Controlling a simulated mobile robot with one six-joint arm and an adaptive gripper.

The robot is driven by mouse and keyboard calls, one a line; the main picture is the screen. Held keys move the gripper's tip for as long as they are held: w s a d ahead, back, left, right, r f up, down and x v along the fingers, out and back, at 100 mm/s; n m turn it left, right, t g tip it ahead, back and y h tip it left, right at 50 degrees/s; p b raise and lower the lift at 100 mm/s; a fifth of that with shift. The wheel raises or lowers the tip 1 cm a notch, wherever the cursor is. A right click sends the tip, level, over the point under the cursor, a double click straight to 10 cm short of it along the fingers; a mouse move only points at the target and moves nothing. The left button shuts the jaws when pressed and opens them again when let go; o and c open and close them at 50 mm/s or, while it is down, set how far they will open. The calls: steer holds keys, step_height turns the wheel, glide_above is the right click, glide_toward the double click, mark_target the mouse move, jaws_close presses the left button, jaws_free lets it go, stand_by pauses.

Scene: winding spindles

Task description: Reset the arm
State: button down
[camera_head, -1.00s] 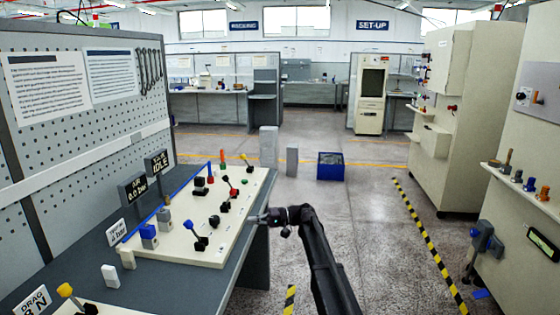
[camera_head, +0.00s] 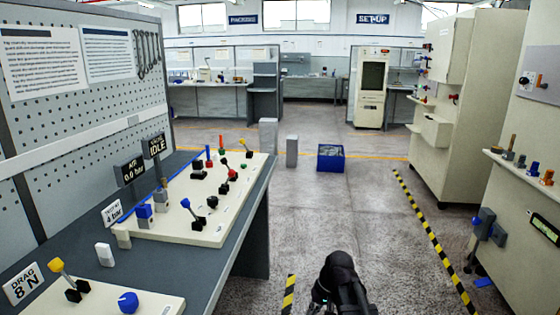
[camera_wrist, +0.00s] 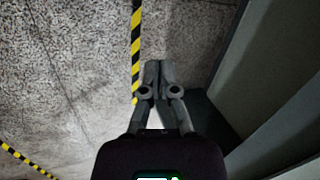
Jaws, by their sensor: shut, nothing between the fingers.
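My gripper (camera_wrist: 159,68) shows in the wrist view with its two grey fingers together, shut and empty, pointing over the speckled floor. In the head view my dark arm (camera_head: 343,285) is low at the bottom middle, to the right of the bench and clear of it. The fingers cannot be made out clearly there.
A bench (camera_head: 258,215) at left carries a cream control panel (camera_head: 190,232) with several levers. Yellow-black floor tape (camera_head: 432,235) runs at right, beside cream machines (camera_head: 462,110). A blue bin (camera_head: 331,158) and grey blocks (camera_head: 268,142) stand ahead. The middle floor is clear.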

steer(key=s+d+f+h+b, duration=0.2)
steer(key=s+d+f+h, duration=0.15)
steer(key=s+d, duration=0.45)
step_height(320, 180, up, 24)
steer(key=p, duration=2.4)
steer(key=shift+w+a+r+m+p, duration=0.15)
steer(key=shift+w+r+m+p, duration=0.15)
steer(key=shift+w, duration=0.15)
